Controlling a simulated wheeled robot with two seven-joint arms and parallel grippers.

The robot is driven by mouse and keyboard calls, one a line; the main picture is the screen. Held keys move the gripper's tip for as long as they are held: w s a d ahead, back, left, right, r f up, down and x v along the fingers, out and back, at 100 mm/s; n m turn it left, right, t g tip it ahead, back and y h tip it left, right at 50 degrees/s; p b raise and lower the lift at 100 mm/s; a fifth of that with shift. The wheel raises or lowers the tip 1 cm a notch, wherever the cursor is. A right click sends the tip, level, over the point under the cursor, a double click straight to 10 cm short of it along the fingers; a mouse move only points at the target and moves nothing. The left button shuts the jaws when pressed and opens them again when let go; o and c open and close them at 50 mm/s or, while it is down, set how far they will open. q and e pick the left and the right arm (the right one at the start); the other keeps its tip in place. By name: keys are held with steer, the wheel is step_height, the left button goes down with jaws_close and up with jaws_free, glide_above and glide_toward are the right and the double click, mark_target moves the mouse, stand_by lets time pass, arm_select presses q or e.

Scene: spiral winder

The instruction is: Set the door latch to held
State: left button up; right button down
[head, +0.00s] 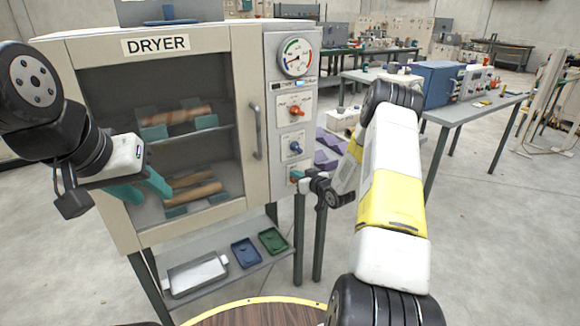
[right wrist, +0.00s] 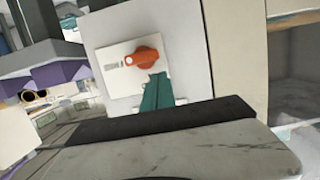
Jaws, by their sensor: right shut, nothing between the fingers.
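The dryer (head: 85,140) stands at the left with its glazed door closed and a vertical handle (head: 256,132). Its right panel carries an orange knob (head: 296,110), a blue knob (head: 295,147) and a lowest control mostly hidden by my right gripper (head: 296,176). In the right wrist view an orange lever knob (right wrist: 143,58) sits on a white plate. The teal fingers (right wrist: 155,92) are shut and empty, their tips close to the knob; I cannot tell if they touch. The latch label is unreadable. My left gripper (head: 142,188) is open and empty before the door.
A shelf under the dryer holds a metal tray (head: 196,273), a blue tray (head: 245,252) and a green tray (head: 273,240). A round wooden table edge (head: 255,312) is in front. A workbench (head: 470,112) stands at the right.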

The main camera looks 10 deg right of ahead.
steer(key=shift+f, duration=0.7)
